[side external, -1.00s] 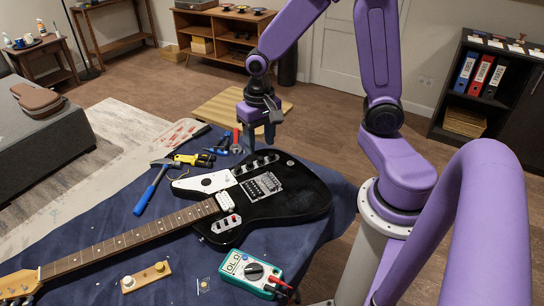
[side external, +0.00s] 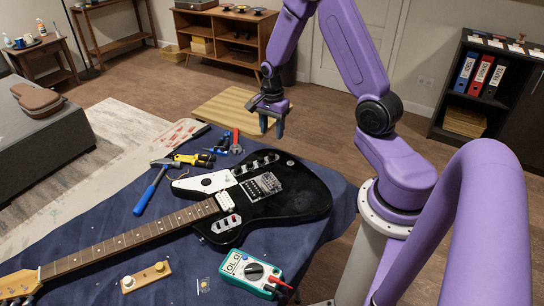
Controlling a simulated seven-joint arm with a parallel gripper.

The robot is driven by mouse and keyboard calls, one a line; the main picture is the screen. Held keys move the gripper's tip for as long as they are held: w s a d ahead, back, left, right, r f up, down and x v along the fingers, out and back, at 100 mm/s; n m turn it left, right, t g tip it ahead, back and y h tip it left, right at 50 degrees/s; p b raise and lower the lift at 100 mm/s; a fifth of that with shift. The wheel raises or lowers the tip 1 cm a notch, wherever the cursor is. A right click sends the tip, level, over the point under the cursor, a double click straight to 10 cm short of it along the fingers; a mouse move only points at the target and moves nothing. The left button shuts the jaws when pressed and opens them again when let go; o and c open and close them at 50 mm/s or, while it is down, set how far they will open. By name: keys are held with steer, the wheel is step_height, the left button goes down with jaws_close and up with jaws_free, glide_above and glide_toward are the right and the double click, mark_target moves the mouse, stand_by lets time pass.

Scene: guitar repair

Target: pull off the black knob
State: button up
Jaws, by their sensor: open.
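A black electric guitar (side external: 300,205) lies on the blue cloth, its neck pointing to the lower left.
A teal multimeter (side external: 247,272) with a black dial lies near the front. A wooden strip (side external: 146,277) holds two light knobs. A blue-handled hammer (side external: 152,190), yellow-black tool (side external: 190,158) and red-handled tool (side external: 236,142) lie left of the gripper.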

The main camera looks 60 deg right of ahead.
mark_target(272, 153)
steer(key=shift+f, duration=4.5)
steer(key=shift+c, duration=0.3)
jaws_close()
steer(key=shift+r, duration=0.15)
steer(key=shift+r, duration=2.85)
